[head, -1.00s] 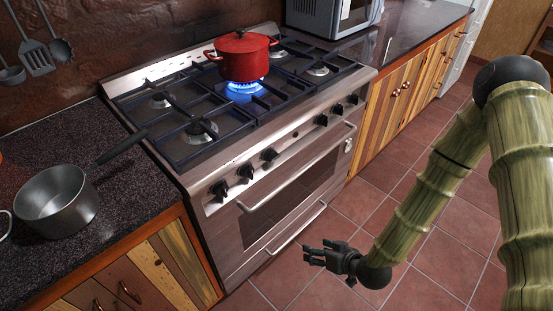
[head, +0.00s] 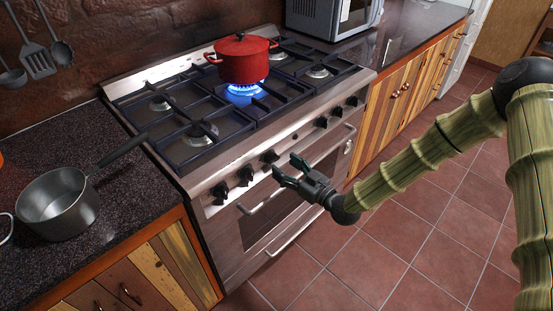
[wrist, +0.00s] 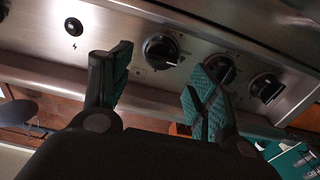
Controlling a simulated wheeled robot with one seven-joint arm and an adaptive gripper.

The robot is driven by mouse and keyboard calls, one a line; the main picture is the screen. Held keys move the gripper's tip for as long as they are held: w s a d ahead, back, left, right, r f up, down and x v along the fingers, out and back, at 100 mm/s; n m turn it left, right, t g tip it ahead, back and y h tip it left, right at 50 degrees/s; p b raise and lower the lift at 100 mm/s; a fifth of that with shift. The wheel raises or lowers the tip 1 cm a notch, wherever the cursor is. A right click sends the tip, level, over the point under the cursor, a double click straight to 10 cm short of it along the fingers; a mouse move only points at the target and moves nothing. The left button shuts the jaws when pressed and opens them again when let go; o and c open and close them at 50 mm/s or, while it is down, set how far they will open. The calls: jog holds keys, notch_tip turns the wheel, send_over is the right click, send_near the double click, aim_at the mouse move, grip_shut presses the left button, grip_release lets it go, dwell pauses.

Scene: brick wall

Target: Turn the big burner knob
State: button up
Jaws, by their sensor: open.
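The stove's steel front panel (head: 300,138) carries a row of black knobs, in a left and a right group. My gripper (head: 286,168) is open and empty in front of the left group, close to its rightmost knob (head: 270,157). In the wrist view one black knob (wrist: 160,50) with a white mark shows between and beyond my spread teal-padded fingers, apart from them. Two more knobs stand to its right; the nearer one (wrist: 220,68) is partly hidden by a finger. No label I can read says which knob is the big burner's.
A red pot (head: 242,60) sits over a lit blue flame (head: 244,93) at the stove's middle. The oven handle (head: 250,207) juts out below the panel. A grey saucepan (head: 58,205) stands on the left counter. The floor before the stove is clear.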

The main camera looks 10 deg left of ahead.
aim_at(276, 160)
jog(key=shift+p+x, duration=0.35)
jog(key=shift+x, duration=2.1)
jog(key=c, duration=1)
